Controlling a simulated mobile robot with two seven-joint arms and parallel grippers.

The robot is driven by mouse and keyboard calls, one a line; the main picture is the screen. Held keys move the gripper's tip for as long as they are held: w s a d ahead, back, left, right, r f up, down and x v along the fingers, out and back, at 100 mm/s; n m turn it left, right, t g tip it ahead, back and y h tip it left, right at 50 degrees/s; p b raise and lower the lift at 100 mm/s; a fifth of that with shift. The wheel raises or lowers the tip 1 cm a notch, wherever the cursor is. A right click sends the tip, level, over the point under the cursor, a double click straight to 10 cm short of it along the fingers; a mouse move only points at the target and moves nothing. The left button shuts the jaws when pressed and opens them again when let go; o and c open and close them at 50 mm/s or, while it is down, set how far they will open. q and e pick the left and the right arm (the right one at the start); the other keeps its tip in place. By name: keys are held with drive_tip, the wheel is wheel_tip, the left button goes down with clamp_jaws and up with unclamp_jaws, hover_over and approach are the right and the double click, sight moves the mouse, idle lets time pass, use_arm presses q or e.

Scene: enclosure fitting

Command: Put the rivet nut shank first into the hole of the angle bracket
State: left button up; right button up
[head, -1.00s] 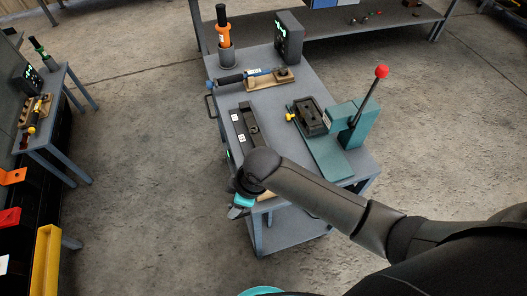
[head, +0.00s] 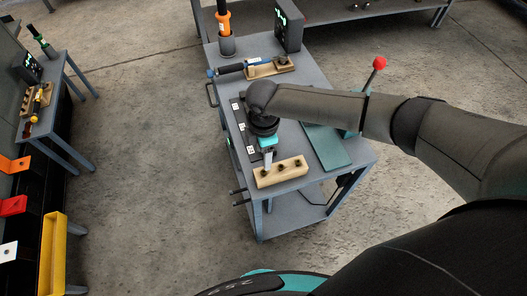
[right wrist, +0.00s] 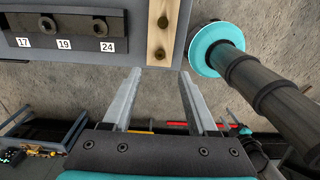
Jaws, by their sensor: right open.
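My right gripper (head: 267,167) is low over the near end of the cart, beside the wooden block (head: 292,172). In the right wrist view its two fingers (right wrist: 160,78) stand apart with nothing between them. The wooden block (right wrist: 157,35) lies just beyond the fingertips there, with small round brass-coloured pieces on it that may include the rivet nut (right wrist: 162,22). In the head view the block's several pieces look dark and too small to tell apart. I cannot make out the angle bracket for sure. My left gripper is not in view.
A black rail (right wrist: 70,32) with round sockets and labels 17, 19 and 24 lies beside the block. A teal press base (head: 326,146) with a red-knobbed lever (head: 379,63) is at the right, partly behind my arm. Another wooden holder (head: 270,68) and a dark display box (head: 289,26) stand farther back.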

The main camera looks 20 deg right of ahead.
drive_tip(key=b, duration=0.4)
hover_over(263, 172)
drive_tip(key=shift+d+f, duration=0.1)
drive_tip(key=shift+f, duration=1.95)
drive_tip(key=shift+f+b, duration=1.4)
drive_tip(key=shift+f, duration=0.9)
clamp_jaws()
drive_tip(key=shift+r+p, duration=1.55)
drive_tip(key=shift+p, duration=0.35)
